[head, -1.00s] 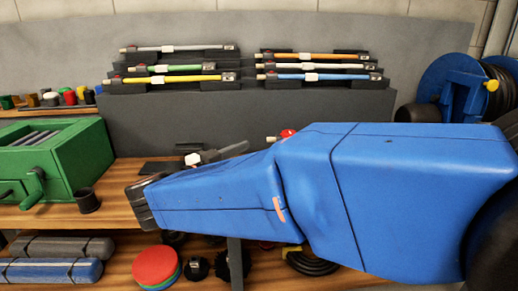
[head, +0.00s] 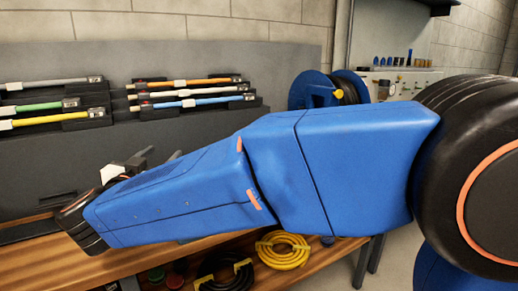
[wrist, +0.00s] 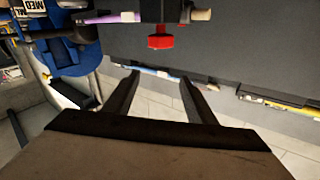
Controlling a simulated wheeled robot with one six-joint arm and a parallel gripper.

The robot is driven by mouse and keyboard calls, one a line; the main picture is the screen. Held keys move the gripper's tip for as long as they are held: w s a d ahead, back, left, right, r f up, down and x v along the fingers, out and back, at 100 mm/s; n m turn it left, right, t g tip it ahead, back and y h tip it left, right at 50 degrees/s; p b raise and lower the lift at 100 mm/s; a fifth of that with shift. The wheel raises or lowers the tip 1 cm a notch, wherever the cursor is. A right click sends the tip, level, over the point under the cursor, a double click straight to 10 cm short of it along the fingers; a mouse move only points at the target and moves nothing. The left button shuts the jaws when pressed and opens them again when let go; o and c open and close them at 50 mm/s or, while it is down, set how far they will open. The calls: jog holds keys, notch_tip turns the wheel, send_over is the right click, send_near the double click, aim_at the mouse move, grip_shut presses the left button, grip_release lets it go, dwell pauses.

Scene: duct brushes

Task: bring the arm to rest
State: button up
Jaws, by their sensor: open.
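My blue arm stretches across the middle of the head view, tilted down toward the left. My gripper is mostly hidden behind the arm there, with dark finger parts showing near its left end. In the wrist view my gripper (wrist: 158,84) has its two dark fingers apart, with nothing held between them. Behind the fingers a blue rod (wrist: 160,73) shows on the rack. The rack in the head view carries grey (head: 40,84), green (head: 32,107), yellow (head: 36,121), orange (head: 205,82), white (head: 190,94) and blue (head: 208,102) rods.
A wooden bench (head: 38,262) runs below the arm. A coiled yellow hose (head: 283,250) lies under it. A blue reel (head: 313,90) stands right of the rack. The wrist view shows a red knob (wrist: 160,41) near the top. Floor at the far right looks clear.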

jog(key=w+d+r+n+y, duration=0.3)
jog(key=w+d+r+y, duration=0.2)
jog(key=w+d, duration=0.4)
jog(key=s+d+f+n+g+y, duration=0.1)
jog(key=s+d+f+g+y, duration=0.1)
jog(key=d, duration=0.5)
jog(key=s+d+f+n+g+y, duration=0.1)
jog(key=d+g, duration=0.1)
jog(key=d, duration=0.4)
jog(key=s+d+f+m+g+h, duration=0.1)
jog(key=s+d+f+g+h, duration=0.2)
jog(key=s+d+f, duration=0.9)
jog(key=s+d+f+m+g+h, duration=0.1)
jog(key=s+d+f+g+h, duration=0.3)
jog(key=s+d+f, duration=0.9)
jog(key=s+d+g, duration=0.2)
jog(key=s+d, duration=0.1)
jog(key=d, duration=0.5)
jog(key=shift+s+m+g, duration=0.3)
jog(key=shift+s+m, duration=0.1)
